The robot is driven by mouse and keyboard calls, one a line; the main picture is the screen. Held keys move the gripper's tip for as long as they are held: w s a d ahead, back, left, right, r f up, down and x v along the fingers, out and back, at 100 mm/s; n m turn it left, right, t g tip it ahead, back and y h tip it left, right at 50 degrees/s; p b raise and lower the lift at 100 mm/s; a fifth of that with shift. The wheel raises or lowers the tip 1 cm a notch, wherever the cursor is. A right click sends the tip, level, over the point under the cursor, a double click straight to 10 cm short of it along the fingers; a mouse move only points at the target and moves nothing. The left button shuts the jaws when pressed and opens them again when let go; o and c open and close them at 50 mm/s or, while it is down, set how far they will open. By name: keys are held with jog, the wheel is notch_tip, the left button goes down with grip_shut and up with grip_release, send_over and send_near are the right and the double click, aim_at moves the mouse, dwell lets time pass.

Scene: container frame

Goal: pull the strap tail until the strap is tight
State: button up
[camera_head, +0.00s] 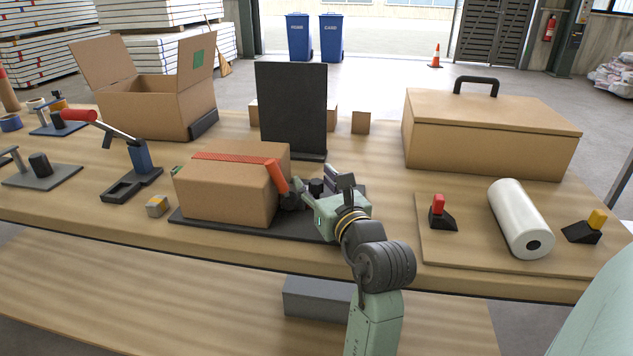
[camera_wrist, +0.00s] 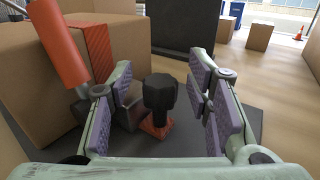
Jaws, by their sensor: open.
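A red strap (camera_head: 235,157) runs over the top of a closed cardboard box (camera_head: 222,193) and down its right side, where the wrist view also shows the strap (camera_wrist: 97,45). An orange-red cylindrical handle (camera_head: 276,175) stands tilted beside that side; in the wrist view the handle (camera_wrist: 58,42) is left of my fingers. A black knob-like grip (camera_wrist: 160,92) stands on a short red piece (camera_wrist: 155,129), seemingly the strap tail. My gripper (camera_head: 313,192) is open, with its fingers either side of the black grip in the wrist view and no visible contact. The buckle area is partly hidden.
The box stands on a dark base plate (camera_head: 190,218). A black upright panel (camera_head: 291,108) is behind it. A lidded wooden case (camera_head: 485,142) and a board (camera_head: 455,257) with a white roll (camera_head: 520,218) are at right. The tabletop between the panel and case is mostly clear.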

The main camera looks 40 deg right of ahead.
jog(key=shift+c, duration=0.2)
grip_shut()
dwell(0.6)
